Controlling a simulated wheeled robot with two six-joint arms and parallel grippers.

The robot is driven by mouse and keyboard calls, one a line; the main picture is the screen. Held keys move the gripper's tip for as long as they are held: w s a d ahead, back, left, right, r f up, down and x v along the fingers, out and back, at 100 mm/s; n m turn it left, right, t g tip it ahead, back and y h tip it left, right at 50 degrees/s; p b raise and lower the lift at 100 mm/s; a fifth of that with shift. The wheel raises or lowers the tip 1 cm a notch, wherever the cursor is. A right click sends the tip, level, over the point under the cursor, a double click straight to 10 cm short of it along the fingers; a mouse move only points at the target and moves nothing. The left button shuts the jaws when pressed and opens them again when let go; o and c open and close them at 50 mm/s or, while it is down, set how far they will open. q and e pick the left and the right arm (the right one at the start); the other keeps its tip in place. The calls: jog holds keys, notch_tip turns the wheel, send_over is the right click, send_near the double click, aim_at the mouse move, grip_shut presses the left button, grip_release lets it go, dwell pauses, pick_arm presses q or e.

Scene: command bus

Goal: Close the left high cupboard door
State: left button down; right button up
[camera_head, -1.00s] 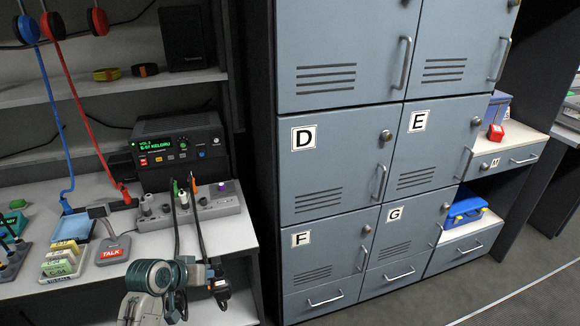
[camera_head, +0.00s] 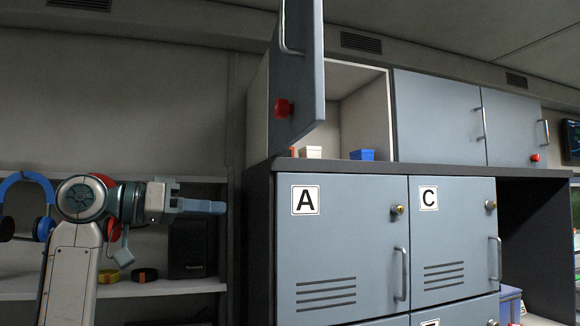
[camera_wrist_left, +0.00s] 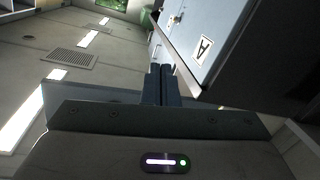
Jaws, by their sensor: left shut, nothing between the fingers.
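The left high cupboard door (camera_head: 298,80) is a blue-grey panel with a bar handle and a red knob. It stands open, swung out toward me at the top of the head view. The open cupboard compartment (camera_head: 362,105) behind it is pale inside. My left gripper (camera_head: 222,207) is shut and empty, lower and to the left of the door, apart from it and pointing right. Its closed fingers (camera_wrist_left: 162,84) also show in the left wrist view, with locker door A off to their upper right. My right gripper is not in view.
Locker doors A (camera_head: 340,245) and C (camera_head: 450,235) are closed below the cupboard. A blue box (camera_head: 362,154) sits in the compartment. The right high cupboard doors (camera_head: 440,115) are closed. Headphones (camera_head: 25,205) hang at the left beside a shelf (camera_head: 150,289).

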pick_arm(q)
jog(key=s+r+m+g+h, duration=0.1)
jog(key=s+r+m+g, duration=0.15)
jog(key=s+r, duration=0.65)
jog(key=m+g+h, duration=0.1)
jog(key=m, duration=0.2)
send_near(313, 86)
jog(key=p+x, duration=0.4)
jog(key=x, duration=0.1)
jog(key=shift+w+d+r, duration=0.15)
jog(key=shift+d, duration=0.15)
jog(key=shift+w+d+p, duration=0.15)
jog(key=shift+d+p, duration=0.15)
jog(key=shift+d, duration=0.3)
